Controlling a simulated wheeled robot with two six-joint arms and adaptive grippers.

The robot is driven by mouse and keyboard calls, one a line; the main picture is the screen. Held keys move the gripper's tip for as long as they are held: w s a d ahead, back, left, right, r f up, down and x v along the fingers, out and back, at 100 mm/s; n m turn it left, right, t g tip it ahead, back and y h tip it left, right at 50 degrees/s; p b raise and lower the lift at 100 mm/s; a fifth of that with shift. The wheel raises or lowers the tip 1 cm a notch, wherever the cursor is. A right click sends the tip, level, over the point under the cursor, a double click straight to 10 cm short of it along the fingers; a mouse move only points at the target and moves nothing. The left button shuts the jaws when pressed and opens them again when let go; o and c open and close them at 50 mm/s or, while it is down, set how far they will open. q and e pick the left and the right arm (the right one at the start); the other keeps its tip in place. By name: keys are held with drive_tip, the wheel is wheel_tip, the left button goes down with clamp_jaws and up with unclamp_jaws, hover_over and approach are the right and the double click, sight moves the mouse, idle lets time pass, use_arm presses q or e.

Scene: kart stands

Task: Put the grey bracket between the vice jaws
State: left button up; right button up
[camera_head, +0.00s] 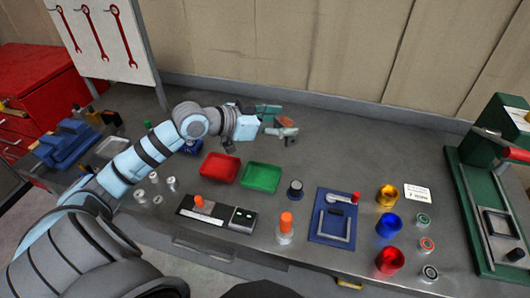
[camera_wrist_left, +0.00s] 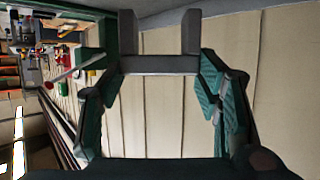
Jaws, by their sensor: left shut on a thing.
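In the left wrist view, my left gripper (camera_wrist_left: 160,82) is shut on the grey bracket (camera_wrist_left: 160,64), a U-shaped piece whose two prongs point away from the gripper. A blue vice (camera_head: 66,143) stands at the left end of the bench, well left of the gripper. Its jaw gap is too small to tell. My right gripper is in neither view.
A red tray (camera_head: 220,167) and a green tray (camera_head: 263,177) lie mid-bench. Several metal cylinders (camera_head: 155,178) stand left of them. A blue mat (camera_head: 333,234), coloured cups (camera_head: 389,225) and a green press (camera_head: 473,215) are to the right. Bench behind the trays looks mostly free.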

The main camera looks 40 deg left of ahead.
use_arm(q)
drive_tip(key=w+a+n+t+y, duration=0.1)
drive_tip(key=w+a+n+y, duration=0.35)
drive_tip(key=w+a, duration=0.3)
drive_tip(key=shift+y, duration=0.25)
drive_tip(key=f+b, duration=0.1)
drive_tip(key=f, duration=0.5)
drive_tip(key=f+b, duration=0.1)
drive_tip(key=f, duration=0.5)
drive_tip(key=f+b, duration=0.1)
drive_tip(key=f, duration=0.5)
drive_tip(key=shift+d+f, duration=0.2)
drive_tip(key=shift+d, duration=0.05)
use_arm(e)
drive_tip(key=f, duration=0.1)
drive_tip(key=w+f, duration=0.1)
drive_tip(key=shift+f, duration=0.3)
use_arm(q)
drive_tip(key=shift+f, duration=0.15)
drive_tip(key=o, duration=1.2)
drive_tip(key=shift+s, duration=0.1)
drive_tip(key=o, duration=0.3)
drive_tip(key=shift+o, duration=0.2)
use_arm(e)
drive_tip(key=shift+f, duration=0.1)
